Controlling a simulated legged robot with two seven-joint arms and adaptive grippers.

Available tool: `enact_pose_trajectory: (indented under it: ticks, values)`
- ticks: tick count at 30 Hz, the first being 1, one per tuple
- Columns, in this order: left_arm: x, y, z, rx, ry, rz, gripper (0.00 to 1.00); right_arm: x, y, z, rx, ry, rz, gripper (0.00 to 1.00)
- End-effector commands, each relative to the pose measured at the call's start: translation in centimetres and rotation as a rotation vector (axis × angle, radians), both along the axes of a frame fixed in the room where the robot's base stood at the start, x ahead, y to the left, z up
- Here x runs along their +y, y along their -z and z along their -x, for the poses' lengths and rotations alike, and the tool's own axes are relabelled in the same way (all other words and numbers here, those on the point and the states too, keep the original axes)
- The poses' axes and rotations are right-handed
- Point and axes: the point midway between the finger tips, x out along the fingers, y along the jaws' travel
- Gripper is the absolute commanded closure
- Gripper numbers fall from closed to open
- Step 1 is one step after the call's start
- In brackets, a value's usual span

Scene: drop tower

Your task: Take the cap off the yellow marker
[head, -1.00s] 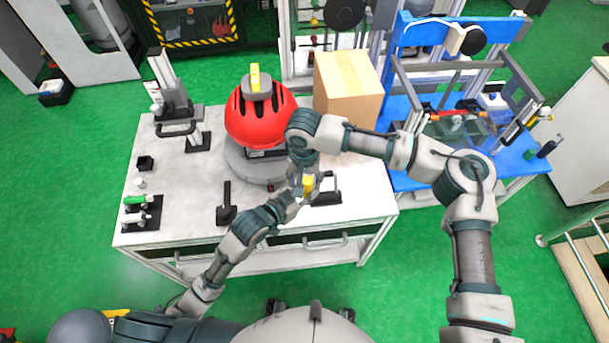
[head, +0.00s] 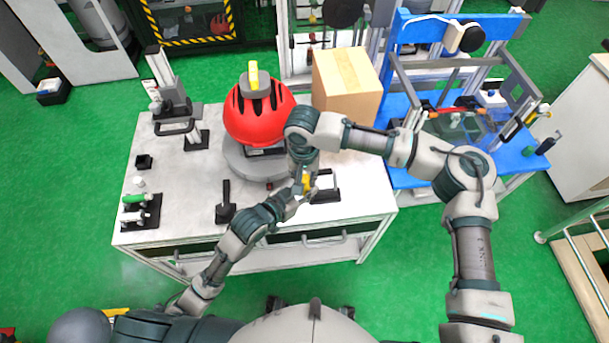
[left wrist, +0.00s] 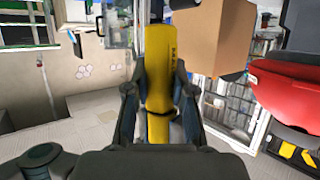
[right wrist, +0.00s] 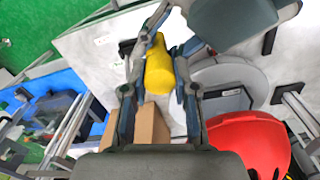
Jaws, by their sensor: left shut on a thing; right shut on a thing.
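The yellow marker (head: 306,183) is held between my two grippers above the bench's front edge. In the left wrist view, my left gripper (left wrist: 160,95) is shut on the marker (left wrist: 159,60), which stands upright with a dark line across its lower part. In the right wrist view, my right gripper (right wrist: 159,72) is shut around the wide yellow end (right wrist: 159,78); the narrower part runs up toward my left gripper's fingers. The grippers are close together, and the fingers hide parts of the marker. I cannot tell whether the cap and barrel are apart.
The white bench (head: 180,222) carries a red helmet (head: 258,122) on a grey stand, a cardboard box (head: 347,82), a black holder with green and white markers (head: 136,210), and a black upright tool (head: 226,204). A blue bench (head: 415,178) stands to the right.

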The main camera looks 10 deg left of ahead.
Motion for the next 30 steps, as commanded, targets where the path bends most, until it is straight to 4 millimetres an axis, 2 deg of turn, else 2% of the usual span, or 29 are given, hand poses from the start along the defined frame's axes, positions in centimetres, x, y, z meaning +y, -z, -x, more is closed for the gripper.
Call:
enact_pose_trajectory:
  ticks: [1,13,30]
  values:
    - [-0.4,0.1,0.2,0.003,0.009,0.004,1.0,0.6,-0.1,0.4,0.004,-0.01,-0.016,1.0]
    - [-0.3,0.2,0.1,0.006,0.007,0.0,1.0,0.7,-0.4,0.4,0.005,-0.011,-0.017,1.0]
    - [-0.2,0.4,0.1,0.011,0.005,-0.003,1.0,0.6,-2.3,0.3,0.001,-0.008,-0.015,1.0]
